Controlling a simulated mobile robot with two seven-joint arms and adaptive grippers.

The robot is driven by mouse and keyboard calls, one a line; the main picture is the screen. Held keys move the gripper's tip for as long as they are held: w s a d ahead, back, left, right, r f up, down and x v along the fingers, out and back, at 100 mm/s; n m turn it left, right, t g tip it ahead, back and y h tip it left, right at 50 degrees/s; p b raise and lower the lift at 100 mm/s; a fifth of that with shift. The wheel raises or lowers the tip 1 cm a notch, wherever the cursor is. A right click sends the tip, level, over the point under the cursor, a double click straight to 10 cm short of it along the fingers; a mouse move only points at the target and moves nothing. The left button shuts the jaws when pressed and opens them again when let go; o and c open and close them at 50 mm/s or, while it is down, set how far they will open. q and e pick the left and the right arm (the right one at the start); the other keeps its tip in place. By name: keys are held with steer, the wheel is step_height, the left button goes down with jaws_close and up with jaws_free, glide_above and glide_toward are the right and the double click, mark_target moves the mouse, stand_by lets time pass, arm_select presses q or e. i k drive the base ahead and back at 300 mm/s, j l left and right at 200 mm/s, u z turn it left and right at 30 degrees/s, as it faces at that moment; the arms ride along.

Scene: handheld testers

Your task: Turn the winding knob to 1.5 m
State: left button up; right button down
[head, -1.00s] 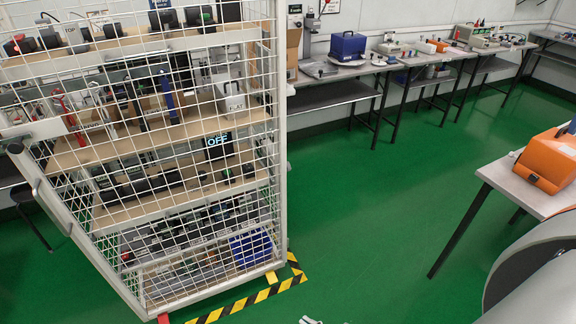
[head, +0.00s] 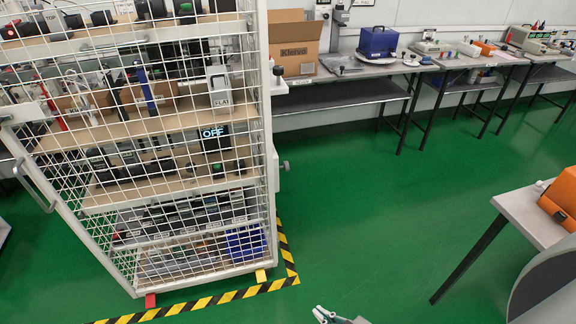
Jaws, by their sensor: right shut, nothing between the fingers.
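I cannot make out a winding knob or a 1.5 m mark for certain. A small grey knob (head: 285,166) sticks out from the right side post of the white mesh cage (head: 270,130), and a darker one (head: 278,70) sits higher on that post. Handheld devices stand on the shelves behind the mesh, among them a dark display reading OFF (head: 214,131). My right gripper (head: 322,314) shows only in part at the bottom edge, shut and empty, well apart from the cage. My left gripper is not in view.
Yellow-black floor tape (head: 220,298) edges the cage. Benches (head: 345,72) with a blue case (head: 378,42) and a cardboard box (head: 293,45) line the back wall. A table (head: 522,217) with an orange case (head: 561,200) stands at right. The green floor between is clear.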

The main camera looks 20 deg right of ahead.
mark_target(286, 167)
steer(key=l+u, duration=0.1)
steer(key=l, duration=0.4)
steer(key=k+l+u, duration=0.1)
steer(key=l, duration=0.8)
steer(key=k+l+u, duration=0.15)
steer(key=l, duration=0.35)
steer(key=l+u, duration=0.1)
steer(key=l, duration=0.35)
steer(key=u, duration=0.75)
steer(key=i+u, duration=0.1)
steer(key=u, duration=1.35)
steer(key=l+u, duration=0.1)
steer(key=u, duration=1.35)
steer(key=l+u, duration=0.15)
steer(key=u, duration=0.55)
steer(key=l+u, duration=0.1)
steer(key=u, duration=1.35)
steer(key=k+z, duration=0.25)
steer(key=k+l+z, duration=0.1)
steer(key=k+z, duration=0.15)
steer(key=k, duration=0.1)
